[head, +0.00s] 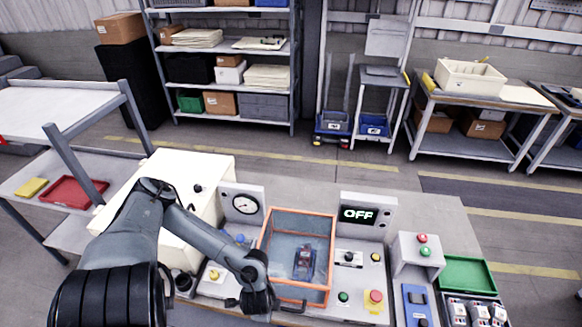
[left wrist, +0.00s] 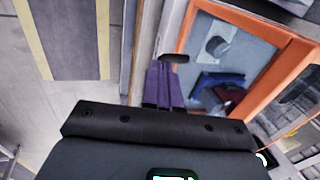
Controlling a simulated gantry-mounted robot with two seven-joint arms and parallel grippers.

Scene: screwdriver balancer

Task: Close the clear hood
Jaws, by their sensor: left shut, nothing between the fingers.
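The clear hood (head: 297,228) is a see-through box with an orange frame, in the middle of the workstation. A dark tool-like object (head: 304,262) shows through its panels. I cannot tell for sure how far the hood is open. My left gripper (head: 262,303) is at the hood's near left corner, pointing down. In the left wrist view, the purple-grey fingers (left wrist: 164,85) are together and empty, just beside the orange hood frame (left wrist: 262,30). I cannot tell whether they touch it. The blue object inside also shows there (left wrist: 218,84). My right gripper is not in view.
A gauge panel (head: 243,205) stands left of the hood. A display reading OFF (head: 358,214) and a panel with a red stop button (head: 374,297) stand right. A green tray (head: 466,273) is farther right. A cream box (head: 190,180) stands behind my left arm.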

